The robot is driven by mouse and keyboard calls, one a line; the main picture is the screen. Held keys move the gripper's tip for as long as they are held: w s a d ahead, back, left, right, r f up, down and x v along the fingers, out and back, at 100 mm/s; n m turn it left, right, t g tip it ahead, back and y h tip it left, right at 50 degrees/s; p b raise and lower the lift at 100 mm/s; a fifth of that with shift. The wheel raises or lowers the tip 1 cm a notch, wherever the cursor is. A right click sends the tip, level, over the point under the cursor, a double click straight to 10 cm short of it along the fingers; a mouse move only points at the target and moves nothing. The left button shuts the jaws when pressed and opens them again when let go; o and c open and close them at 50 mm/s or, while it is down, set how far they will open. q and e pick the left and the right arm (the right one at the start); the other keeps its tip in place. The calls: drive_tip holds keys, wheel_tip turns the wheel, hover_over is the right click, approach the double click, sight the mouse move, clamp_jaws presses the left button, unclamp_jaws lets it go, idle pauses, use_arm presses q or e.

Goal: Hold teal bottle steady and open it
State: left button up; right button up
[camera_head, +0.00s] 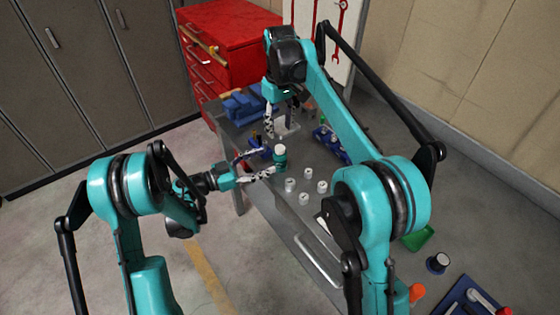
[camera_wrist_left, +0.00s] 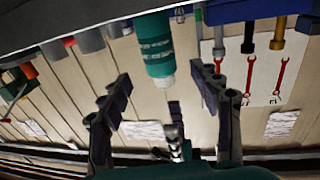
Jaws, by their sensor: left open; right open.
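The teal bottle (camera_head: 280,163) with a white cap (camera_head: 280,150) stands upright on the grey workbench. My left gripper (camera_head: 267,164) is open and level, its fingertips close to the bottle's side. In the left wrist view the bottle (camera_wrist_left: 155,45) appears upside down, ahead of and between the spread fingers of the left gripper (camera_wrist_left: 160,82), with gaps on both sides. I cannot tell whether any finger touches it. My right gripper (camera_head: 281,130) is open, points down, and is behind and above the bottle in the head view. It holds nothing.
Several small white-grey cylinders (camera_head: 304,199) stand on the bench (camera_head: 268,208) right of and below the bottle. A blue tray with tools (camera_head: 330,143) lies to the right. Blue bins (camera_head: 243,104) and a red tool cabinet (camera_head: 233,40) are at the back. Red wrenches (camera_head: 340,17) hang behind.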

sight(274, 157)
use_arm(q)
drive_tip(key=x, duration=0.6)
drive_tip(key=shift+w+d+r, duration=0.1)
drive_tip(key=shift+d, duration=0.05)
clamp_jaws()
